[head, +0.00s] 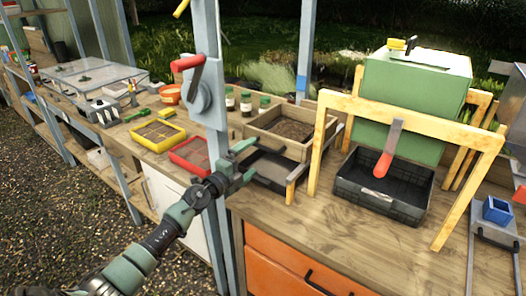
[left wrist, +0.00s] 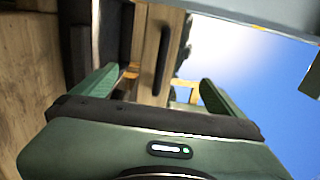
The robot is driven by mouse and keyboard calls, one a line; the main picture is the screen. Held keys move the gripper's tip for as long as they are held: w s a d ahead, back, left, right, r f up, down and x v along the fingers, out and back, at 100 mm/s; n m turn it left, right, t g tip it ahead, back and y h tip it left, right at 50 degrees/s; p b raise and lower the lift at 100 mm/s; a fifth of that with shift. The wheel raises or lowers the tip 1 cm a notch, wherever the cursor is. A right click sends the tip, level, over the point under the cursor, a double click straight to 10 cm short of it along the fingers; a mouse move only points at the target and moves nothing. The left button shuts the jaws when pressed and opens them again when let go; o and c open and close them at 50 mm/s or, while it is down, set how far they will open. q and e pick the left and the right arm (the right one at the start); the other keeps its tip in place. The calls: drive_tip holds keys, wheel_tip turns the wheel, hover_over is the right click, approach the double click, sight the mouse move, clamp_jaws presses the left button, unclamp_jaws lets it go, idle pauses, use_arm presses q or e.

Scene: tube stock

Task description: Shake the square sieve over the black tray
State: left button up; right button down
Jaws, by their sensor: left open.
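The square sieve (head: 306,150) is a wooden-framed box with dark soil in it, standing on the bench behind the blue-grey post. A black tray (head: 262,172) shows low in front of it, partly hidden by my left gripper. A second black tray (head: 345,190) stands to the right under a wooden frame. My left gripper (head: 245,158) is open with nothing held, at the sieve's left front. In the left wrist view, its two green fingers (left wrist: 155,88) stand apart, with a wooden board with a dark bar beyond them. I cannot tell whether they touch anything.
The blue-grey post (head: 207,60) with a red lever (head: 187,63) rises close to my left arm. A red tray (head: 178,152) and a yellow tray (head: 153,147) lie left of it. A green box (head: 415,100) stands behind the wooden frame (head: 410,117).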

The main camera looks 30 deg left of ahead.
sight(264, 148)
use_arm(q)
drive_tip(key=shift+w+d+b, duration=0.2)
drive_tip(key=shift+w+b, duration=0.45)
drive_tip(key=shift+w, duration=1.4)
drive_tip(key=shift+w+d+b, duration=0.2)
drive_tip(key=shift+w+b, duration=0.4)
drive_tip(key=shift+w, duration=1.45)
clamp_jaws()
